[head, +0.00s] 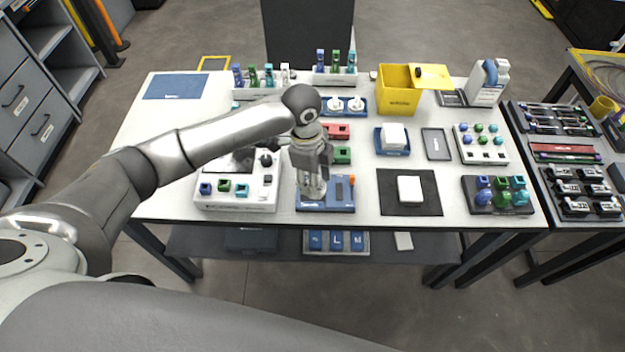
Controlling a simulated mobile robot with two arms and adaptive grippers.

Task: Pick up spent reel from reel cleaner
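A blue device with an orange part at its back right corner, which looks like the reel cleaner (341,195), sits at the front edge of the white table in the head view. My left gripper (312,190) points down over the left part of this device and covers some of it. Its fingertips look close to the device's top, but I cannot tell whether they touch it. I cannot make out a reel; it may be hidden by the fingers. Whether the fingers are open or shut does not show clearly. My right gripper is not in view.
A white splicer-like unit (236,203) stands close left of the gripper. A black mat with a white block (410,189) lies to the right. Red (337,131) and green (342,155) blocks sit behind. A yellow bin (397,92) stands at the back.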

